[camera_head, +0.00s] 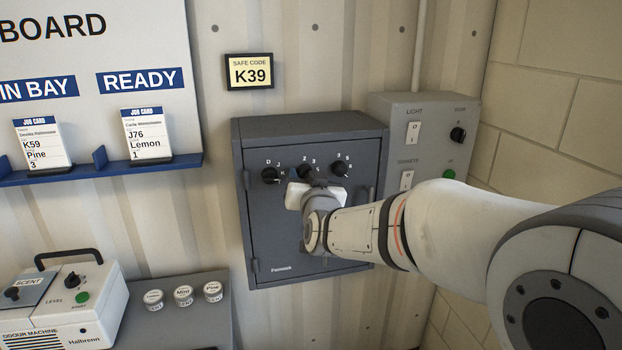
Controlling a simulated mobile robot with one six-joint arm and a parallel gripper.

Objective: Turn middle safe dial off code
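The dark grey safe (260,235) is on the corrugated wall, with three black dials in a row near the top of its door. The left dial (270,175) has letters around it, with D, J and K readable. The middle dial (304,172) shows just above my gripper (306,184), with 2 and 3 readable over it. Its lower part and its pointer are hidden. The right dial (339,169) is in clear view. My gripper is at the middle dial, its fingers mostly hidden behind my wrist. I cannot tell whether it touches or grips the dial.
A sign (249,72) above the safe reads K39. A grey switch panel (425,112) stands close on the right. A job card board (100,100) hangs at the left. The odour machine (60,305) and several small tins (183,295) sit below left.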

